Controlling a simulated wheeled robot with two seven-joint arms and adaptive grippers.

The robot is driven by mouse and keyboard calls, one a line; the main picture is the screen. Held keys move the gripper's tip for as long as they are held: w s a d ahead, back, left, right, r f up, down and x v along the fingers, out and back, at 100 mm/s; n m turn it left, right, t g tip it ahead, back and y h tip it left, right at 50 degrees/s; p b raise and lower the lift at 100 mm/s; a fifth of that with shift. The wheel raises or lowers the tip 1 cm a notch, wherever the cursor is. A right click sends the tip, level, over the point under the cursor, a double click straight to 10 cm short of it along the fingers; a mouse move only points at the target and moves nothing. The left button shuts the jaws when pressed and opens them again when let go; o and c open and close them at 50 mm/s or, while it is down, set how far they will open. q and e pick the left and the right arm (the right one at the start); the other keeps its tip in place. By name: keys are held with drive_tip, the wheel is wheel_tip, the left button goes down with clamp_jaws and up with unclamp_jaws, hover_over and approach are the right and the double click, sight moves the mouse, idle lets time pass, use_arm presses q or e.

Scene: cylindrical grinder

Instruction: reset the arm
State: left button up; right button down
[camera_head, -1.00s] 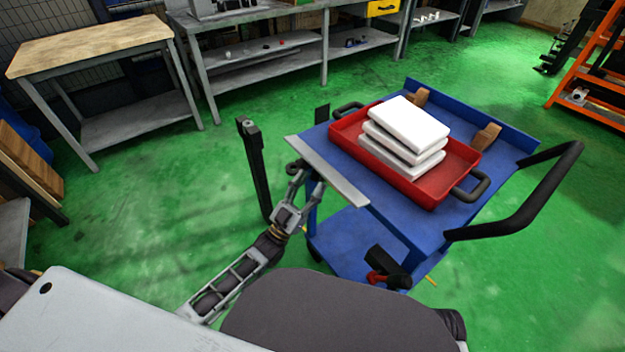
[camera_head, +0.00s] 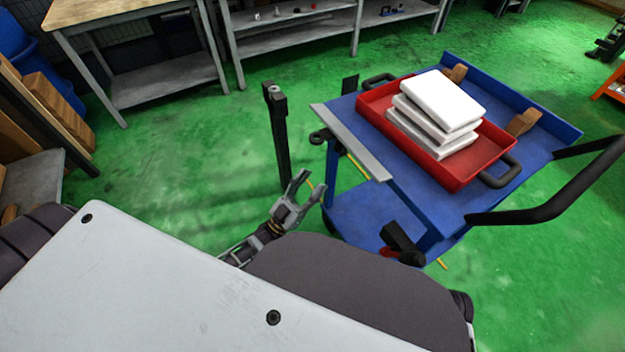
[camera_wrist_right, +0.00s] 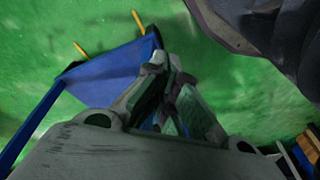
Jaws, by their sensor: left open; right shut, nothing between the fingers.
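My left gripper (camera_head: 312,182) is open and empty in the head view. It is low in front of my body, just left of the blue cart (camera_head: 455,210). A gap shows between its two fingers. My left forearm is mostly hidden behind my dark body part. My right gripper (camera_wrist_right: 158,62) shows in the right wrist view with its fingertips together and nothing between them. Green floor and a blue surface lie beyond it. I cannot make out my right arm in the head view.
A red tray (camera_head: 475,178) with several stacked white blocks (camera_head: 442,98) sits on the cart. A black post (camera_head: 279,130) stands left of the cart. A wooden-topped table (camera_head: 110,12) and grey shelving (camera_head: 295,38) stand behind. Green floor (camera_head: 190,165) lies open between.

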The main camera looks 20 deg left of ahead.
use_arm(q)
drive_tip(key=shift+f, duration=0.1)
idle(0.4)
